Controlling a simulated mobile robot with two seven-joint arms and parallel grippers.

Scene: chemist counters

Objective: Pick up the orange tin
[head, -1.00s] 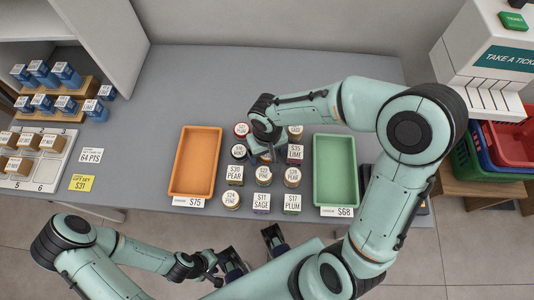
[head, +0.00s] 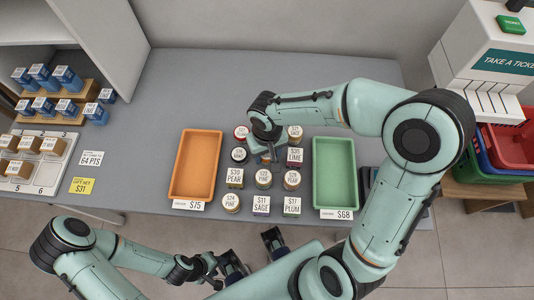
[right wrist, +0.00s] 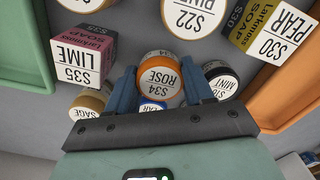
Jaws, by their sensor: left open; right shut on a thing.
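The orange tin (right wrist: 158,72), with a white lid reading $34 ROSE, is between the two blue fingers of my right gripper (right wrist: 161,84) in the right wrist view. The fingers are shut on its sides. In the head view my right gripper (head: 267,153) is over the middle of the rows of goods, and its hand and arm mostly hide the tin. I cannot tell whether the tin is clear of the counter. My left gripper (head: 253,252) is open and empty in front of the counter's near edge.
Close around the tin are a LIME soap box (right wrist: 83,55), a MINT tin (right wrist: 220,80) and a SAGE tin (right wrist: 88,104). An orange tray (head: 174,165) and a green tray (head: 334,172) flank the rows. The back of the counter (head: 220,80) is clear.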

